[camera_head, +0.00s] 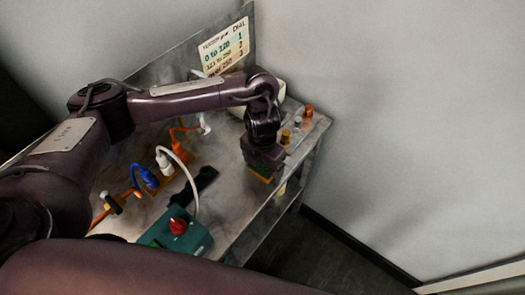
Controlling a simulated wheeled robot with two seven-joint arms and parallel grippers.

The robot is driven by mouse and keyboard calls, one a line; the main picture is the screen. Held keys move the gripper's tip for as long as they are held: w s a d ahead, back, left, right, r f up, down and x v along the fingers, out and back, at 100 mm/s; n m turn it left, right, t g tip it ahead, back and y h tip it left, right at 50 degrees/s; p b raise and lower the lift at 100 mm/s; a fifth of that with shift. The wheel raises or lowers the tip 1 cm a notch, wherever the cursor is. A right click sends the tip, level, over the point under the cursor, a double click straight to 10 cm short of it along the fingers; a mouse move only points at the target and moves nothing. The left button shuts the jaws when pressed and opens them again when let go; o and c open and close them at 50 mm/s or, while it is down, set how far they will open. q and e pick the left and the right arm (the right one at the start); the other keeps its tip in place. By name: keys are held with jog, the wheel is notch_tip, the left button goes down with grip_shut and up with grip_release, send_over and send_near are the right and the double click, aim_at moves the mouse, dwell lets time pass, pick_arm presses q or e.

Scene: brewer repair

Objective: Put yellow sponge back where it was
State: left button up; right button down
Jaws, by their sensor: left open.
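My left gripper (263,163) points down over the right front part of the metal bench (228,195). It is open. Right at its fingertips is a small block with a yellow and green edge, which looks like the yellow sponge (262,179). The gripper hides most of it, and I cannot tell whether the fingers touch it. It sits close to the bench's front edge. My right gripper is not in view.
A teal box with a red knob (178,226) stands at the front. Blue (145,176) and white (165,162) plugs with cables stand behind it, near a black flat part (194,187). Small orange pieces (308,110) stand at the right end. A dial sign (224,47) is at the back.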

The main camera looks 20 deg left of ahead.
aim_at(262, 166)
pick_arm(q)
notch_tip(262, 166, up, 12)
jog(key=p, duration=0.1)
jog(key=shift+f+p, duration=0.25)
jog(key=shift+p, duration=0.05)
dwell(0.4)
